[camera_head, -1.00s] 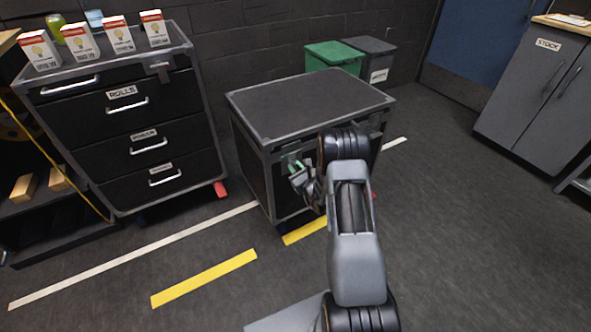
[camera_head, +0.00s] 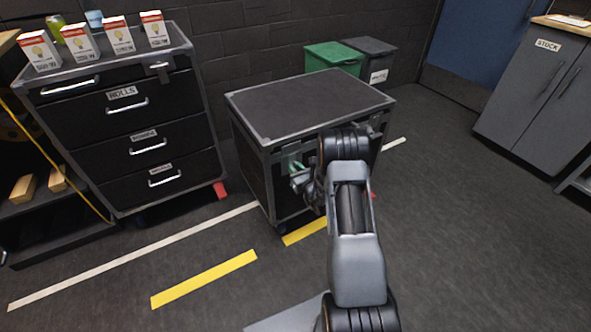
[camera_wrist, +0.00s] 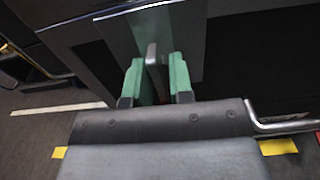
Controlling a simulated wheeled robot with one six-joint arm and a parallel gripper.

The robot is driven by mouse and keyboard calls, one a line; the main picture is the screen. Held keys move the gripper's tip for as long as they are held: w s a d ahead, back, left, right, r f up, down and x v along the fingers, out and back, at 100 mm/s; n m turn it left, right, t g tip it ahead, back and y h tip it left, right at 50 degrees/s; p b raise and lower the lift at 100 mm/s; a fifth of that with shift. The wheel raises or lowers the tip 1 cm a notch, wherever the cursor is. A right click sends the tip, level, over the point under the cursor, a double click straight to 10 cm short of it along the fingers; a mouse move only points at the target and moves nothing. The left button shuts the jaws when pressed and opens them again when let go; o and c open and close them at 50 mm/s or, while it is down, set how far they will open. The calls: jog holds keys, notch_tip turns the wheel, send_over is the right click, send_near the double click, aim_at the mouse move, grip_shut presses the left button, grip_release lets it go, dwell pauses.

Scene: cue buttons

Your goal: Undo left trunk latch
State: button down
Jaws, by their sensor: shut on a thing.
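The black trunk (camera_head: 312,104) with grey metal edges stands on the floor in the middle of the head view, its lid down. The left latch (camera_head: 292,162) is a metal plate on the left part of its front. My gripper (camera_head: 300,183) is at this latch, with its green fingertips against the trunk front. In the wrist view my gripper (camera_wrist: 157,82) has its two green pads on either side of the thin grey latch lever (camera_wrist: 152,58), shut on it. The latch plate (camera_wrist: 190,40) shows behind the pads. My arm hides part of the trunk's front and right side.
A black drawer cabinet (camera_head: 150,128) with several bulb boxes on top stands to the left. A green bin (camera_head: 334,57) and a grey bin (camera_head: 372,62) stand behind the trunk. Grey stock cupboards (camera_head: 530,95) are at right. The floor at right is clear.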

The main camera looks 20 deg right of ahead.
jog(key=c, duration=1.2)
grip_release()
jog(key=shift+c, duration=0.2)
jog(key=s+d+p, duration=0.1)
jog(key=s+p, duration=0.1)
jog(key=s, duration=1.1)
jog(key=shift+s+d, duration=0.25)
jog(key=shift+s, duration=0.15)
jog(key=a+r+n+g+y+p, duration=0.5)
jog(key=a+r+n+y+p, duration=0.45)
jog(key=r, duration=0.75)
jog(key=s+a+r+n+g+y+p, duration=0.1)
jog(key=s+a+r+n+g+p, duration=0.5)
jog(key=s+a+r+n+g, duration=0.45)
jog(key=s+d+r+n+h+p, duration=0.3)
jog(key=r+n+h+p, duration=0.2)
jog(key=r, duration=0.5)
jog(key=s+d+r+n+t+h+p, duration=0.1)
jog(key=s+d+r+n+h+p, duration=0.2)
jog(key=r+n, duration=0.7)
jog(key=h+p, duration=0.2)
jog(key=h, duration=0.2)
jog(key=shift+r+h+p, duration=0.25)
jog(key=shift+h+p, duration=0.05)
jog(key=shift+h, duration=0.05)
